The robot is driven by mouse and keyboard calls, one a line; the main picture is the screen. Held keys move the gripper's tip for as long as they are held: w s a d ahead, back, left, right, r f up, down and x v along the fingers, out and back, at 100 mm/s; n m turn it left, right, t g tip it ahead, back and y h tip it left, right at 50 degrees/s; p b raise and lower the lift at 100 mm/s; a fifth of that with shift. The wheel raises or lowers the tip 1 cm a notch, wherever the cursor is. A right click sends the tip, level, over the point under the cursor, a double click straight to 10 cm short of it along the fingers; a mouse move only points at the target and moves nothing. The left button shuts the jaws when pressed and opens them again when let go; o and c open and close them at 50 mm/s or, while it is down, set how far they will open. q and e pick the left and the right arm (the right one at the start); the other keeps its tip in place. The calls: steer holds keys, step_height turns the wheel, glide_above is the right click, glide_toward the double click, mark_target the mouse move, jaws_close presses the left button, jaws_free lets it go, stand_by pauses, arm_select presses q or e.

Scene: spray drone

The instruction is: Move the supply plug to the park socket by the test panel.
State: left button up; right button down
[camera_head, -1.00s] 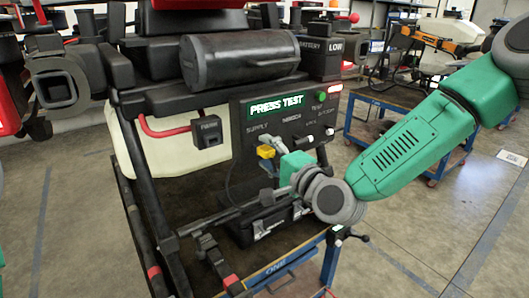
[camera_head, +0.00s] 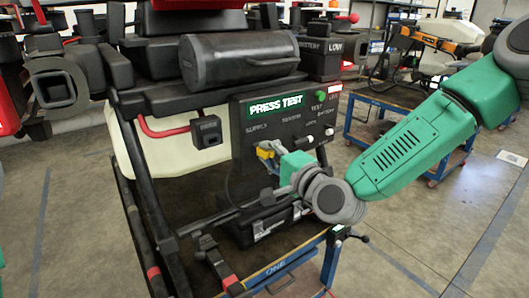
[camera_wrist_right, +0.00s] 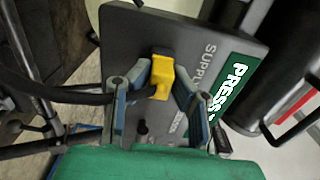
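The yellow supply plug (camera_head: 265,152) sits at the test panel's (camera_head: 283,125) face under the "SUPPLY" label, and a dark cable runs from it. The park socket (camera_head: 208,131) is a small black box left of the panel, under the red tube. My right gripper (camera_head: 272,160) is at the plug. In the right wrist view the yellow plug (camera_wrist_right: 161,76) lies between the two fingers of the right gripper (camera_wrist_right: 162,75). A narrow gap seems to show on each side, so the fingers look open around it. My left gripper is out of view.
A black cylinder (camera_head: 240,58) lies above the panel. A pale tank (camera_head: 165,150) stands behind the park socket. Dark frame bars (camera_head: 137,200) run down at the left. A black case (camera_head: 268,222) rests on the blue cart below. Open floor is at the right.

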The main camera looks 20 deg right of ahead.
mark_target(271, 154)
steer(key=shift+s, duration=0.1)
steer(key=shift+v, duration=2.9)
